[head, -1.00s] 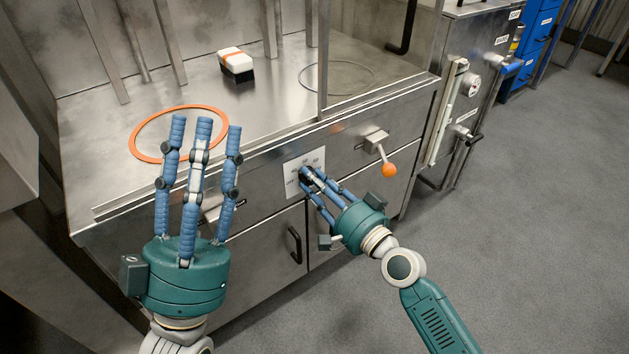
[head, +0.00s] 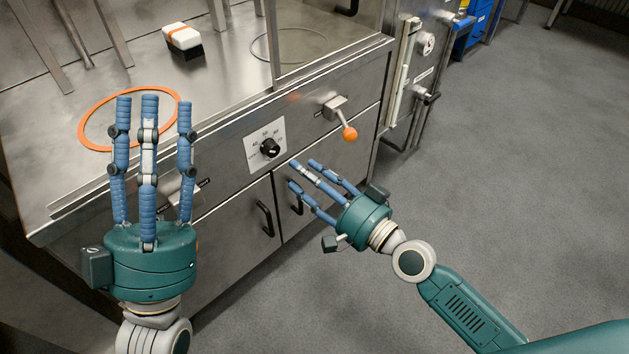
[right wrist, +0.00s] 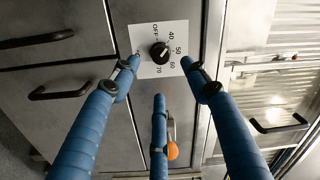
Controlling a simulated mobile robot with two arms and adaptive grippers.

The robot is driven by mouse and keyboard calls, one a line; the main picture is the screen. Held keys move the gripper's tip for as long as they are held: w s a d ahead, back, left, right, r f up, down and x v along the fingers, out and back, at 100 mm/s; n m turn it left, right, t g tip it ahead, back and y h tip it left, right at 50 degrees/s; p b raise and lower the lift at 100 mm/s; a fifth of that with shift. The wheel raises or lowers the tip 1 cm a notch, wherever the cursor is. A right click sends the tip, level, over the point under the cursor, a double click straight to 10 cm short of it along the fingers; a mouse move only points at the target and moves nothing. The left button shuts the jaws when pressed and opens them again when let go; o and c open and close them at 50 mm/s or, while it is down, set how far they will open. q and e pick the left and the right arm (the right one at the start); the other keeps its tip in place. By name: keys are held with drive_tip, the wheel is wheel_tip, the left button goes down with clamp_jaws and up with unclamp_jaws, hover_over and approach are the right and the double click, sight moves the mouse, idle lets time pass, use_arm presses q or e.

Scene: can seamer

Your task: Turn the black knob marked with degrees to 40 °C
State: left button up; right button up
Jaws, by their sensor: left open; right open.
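The black knob (head: 270,148) sits on a white square plate (head: 256,162) on the steel front panel. In the right wrist view, the knob (right wrist: 159,52) is in full sight, with OFF, 40, 50, 60 and 70 printed around it. Its pale mark seems to point between 40 and 50, but it is too small to be sure. My right gripper (head: 304,173) is open and empty, its fingers pointing at the panel, right of and below the knob and apart from it. My left gripper (head: 152,102) is open and empty, fingers up, in front of the counter's left part.
A lever with an orange ball (head: 349,133) sticks out right of the knob. Cabinet doors with black handles (head: 265,218) lie below. An orange ring (head: 88,127) and an orange-and-white block (head: 183,37) are on the counter. The floor at right is clear.

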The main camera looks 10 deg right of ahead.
drive_tip(key=shift+v, duration=1.35)
